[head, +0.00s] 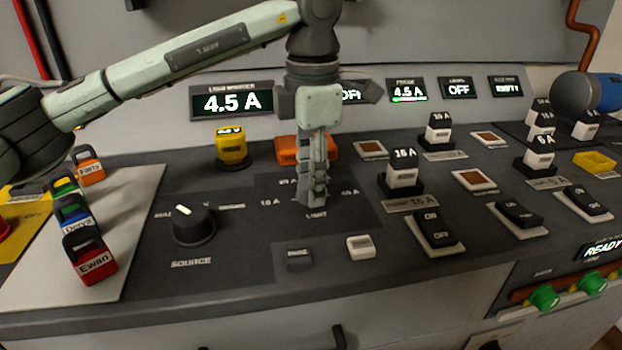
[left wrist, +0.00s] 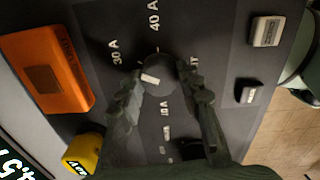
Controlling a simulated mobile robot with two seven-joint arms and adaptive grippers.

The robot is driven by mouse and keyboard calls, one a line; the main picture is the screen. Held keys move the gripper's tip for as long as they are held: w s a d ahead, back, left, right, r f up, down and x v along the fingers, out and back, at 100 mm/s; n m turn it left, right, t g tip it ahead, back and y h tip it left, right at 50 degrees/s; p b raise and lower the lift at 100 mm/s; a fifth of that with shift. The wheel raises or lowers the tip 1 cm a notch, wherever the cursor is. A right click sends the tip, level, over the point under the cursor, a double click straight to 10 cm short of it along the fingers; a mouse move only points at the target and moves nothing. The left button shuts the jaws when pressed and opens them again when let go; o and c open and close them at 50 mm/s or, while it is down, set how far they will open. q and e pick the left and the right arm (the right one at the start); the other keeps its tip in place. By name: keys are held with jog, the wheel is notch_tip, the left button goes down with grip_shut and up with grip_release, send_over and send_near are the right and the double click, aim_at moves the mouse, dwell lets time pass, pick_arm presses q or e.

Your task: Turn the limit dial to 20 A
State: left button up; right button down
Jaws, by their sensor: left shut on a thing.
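The limit dial (left wrist: 160,82) is a dark round knob with a white mark, seen in the left wrist view. My left gripper (left wrist: 158,71) is shut on it, one finger on each side. The mark lies on the left part of the knob and faces the left finger. In the head view my left gripper (head: 312,198) points down at the LIMIT label and hides the dial.
The source dial (head: 193,226) stands left of my gripper. An orange block (head: 288,149) and a yellow block (head: 231,147) stand behind. A display (head: 231,103) reads 4.5 A. Two small buttons, one white (head: 360,246), sit in front. Black-and-white breaker blocks (head: 403,170) stand right.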

pick_arm(q)
jog(key=n+b, duration=0.2)
jog(key=n, duration=0.3)
jog(key=shift+n+b, duration=1.2)
jog(key=shift+n, duration=1.9)
pick_arm(e)
notch_tip(320, 180, up, 11)
jog(key=shift+s+d+t, duration=0.2)
jog(key=shift+s+t, duration=0.1)
jog(key=shift+s, duration=0.1)
jog(key=shift+r, duration=0.15)
pick_arm(q)
jog(key=o, duration=1.2)
jog(key=shift+c, duration=0.2)
pick_arm(e)
jog(key=shift+h, duration=0.3)
pick_arm(q)
jog(key=shift+r, duration=0.15)
pick_arm(e)
jog(key=shift+s, duration=0.1)
pick_arm(q)
notch_tip(320, 180, up, 12)
jog(key=shift+d, duration=0.2)
